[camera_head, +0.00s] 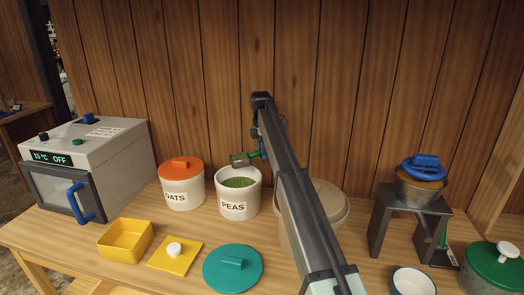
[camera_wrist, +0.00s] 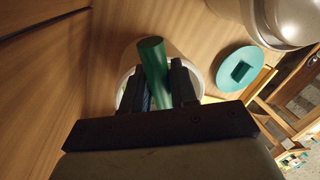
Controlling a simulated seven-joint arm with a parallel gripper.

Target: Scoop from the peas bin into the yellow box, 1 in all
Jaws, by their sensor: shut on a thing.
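My gripper (camera_head: 262,151) is shut on the green handle (camera_wrist: 152,58) of a scoop (camera_head: 239,159). The scoop's grey-green cup is at the rim height or just above the white peas bin (camera_head: 238,208), over its back edge. I cannot tell whether the cup holds peas. The bin is open and shows green peas (camera_head: 238,183) near its top. In the wrist view the bin's pale rim shows behind the fingers, and the handle hides the cup. The open yellow box (camera_head: 125,252) stands at the front left and looks empty.
The oats bin (camera_head: 183,193) with its orange lid stands left of the peas bin. A yellow lid (camera_head: 168,262) and a teal lid (camera_head: 233,272) lie in front. An oven (camera_head: 90,160) is at left. A beige container (camera_head: 328,190), partly behind my arm, a metal stand (camera_head: 383,220) and a green-lidded pot (camera_head: 495,265) are right.

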